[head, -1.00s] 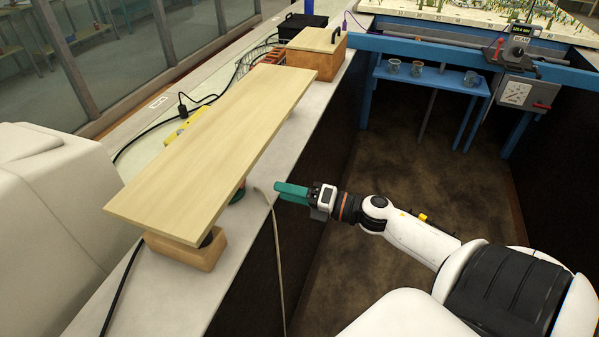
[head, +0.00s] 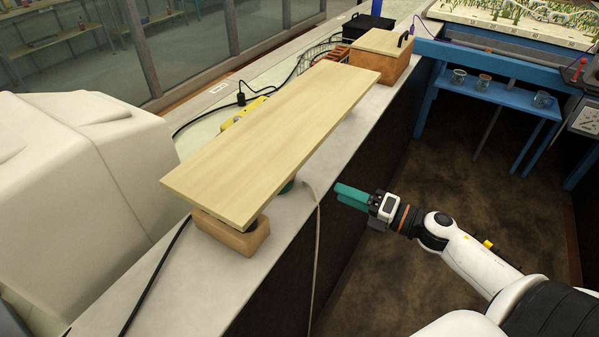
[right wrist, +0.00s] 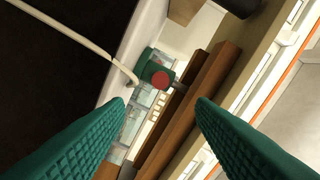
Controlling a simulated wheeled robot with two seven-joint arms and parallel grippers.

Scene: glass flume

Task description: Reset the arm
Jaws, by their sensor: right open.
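My right gripper (head: 352,196) has green padded fingers and shows at the right of the counter in the head view. It is beside the counter's front edge, apart from the board. In the right wrist view its two green fingers (right wrist: 162,122) stand wide apart with nothing between them. My right arm reaches in from the lower right. My left gripper is not in the head view.
A pale board (head: 275,135) rests on a wooden block (head: 231,232) on the counter (head: 150,290). A green item with a red face (right wrist: 160,77) is under the board. A pale cable (head: 318,250) hangs over the counter edge near my gripper. A wooden box (head: 382,62) stands farther back. Cups stand on a blue shelf (head: 505,96).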

